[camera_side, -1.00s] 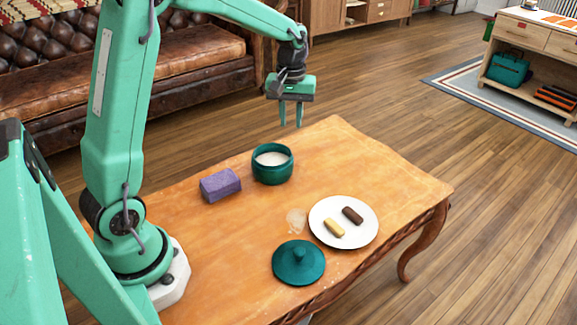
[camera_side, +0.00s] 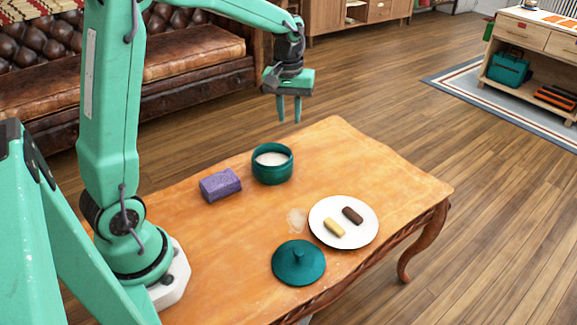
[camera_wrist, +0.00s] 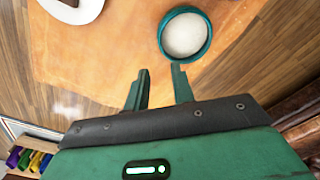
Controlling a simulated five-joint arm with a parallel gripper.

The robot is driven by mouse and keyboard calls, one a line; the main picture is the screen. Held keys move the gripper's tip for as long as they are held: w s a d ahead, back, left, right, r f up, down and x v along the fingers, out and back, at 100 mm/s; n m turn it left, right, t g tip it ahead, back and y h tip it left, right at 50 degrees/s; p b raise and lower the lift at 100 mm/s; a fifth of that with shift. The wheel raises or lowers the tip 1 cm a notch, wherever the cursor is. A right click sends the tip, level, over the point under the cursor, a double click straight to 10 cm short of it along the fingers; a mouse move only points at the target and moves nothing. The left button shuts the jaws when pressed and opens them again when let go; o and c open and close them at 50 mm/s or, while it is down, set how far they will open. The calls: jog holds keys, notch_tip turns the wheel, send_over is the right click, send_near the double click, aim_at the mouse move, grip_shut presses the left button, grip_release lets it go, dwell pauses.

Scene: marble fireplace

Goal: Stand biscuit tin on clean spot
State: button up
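The biscuit tin (camera_side: 272,170) is a round teal pot with no lid on and a pale white inside. It stands upright at the table's far side, and shows at the top right of the wrist view (camera_wrist: 206,48). A teal lid with a knob (camera_side: 298,264) lies near the front edge. A pale smudge (camera_side: 297,217) marks the wood between lid and tin. My gripper (camera_side: 289,119) hangs above the table's far edge, higher than the tin and apart from it. Its fingers are parted and empty in the wrist view (camera_wrist: 160,72).
A purple sponge-like block (camera_side: 220,185) lies left of the tin. A white plate (camera_side: 360,236) with one dark and one pale biscuit is right of the smudge. Bare wood (camera_side: 350,160) lies right of the tin. A leather sofa (camera_side: 180,70) is behind.

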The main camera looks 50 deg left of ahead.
jog(key=s+d+r+m+t, duration=0.1)
jog(key=s+d+r+m, duration=0.1)
jog(key=s, duration=0.5)
jog(key=s+d+r+m+t, duration=0.2)
jog(key=s+d+m, duration=0.1)
jog(key=s, duration=0.3)
jog(key=s+d+r+m+t, duration=0.2)
jog(key=s+d+m, duration=0.1)
jog(key=s, duration=0.4)
jog(key=shift+s+d+r, duration=0.3)
jog(key=shift+d+r, duration=0.05)
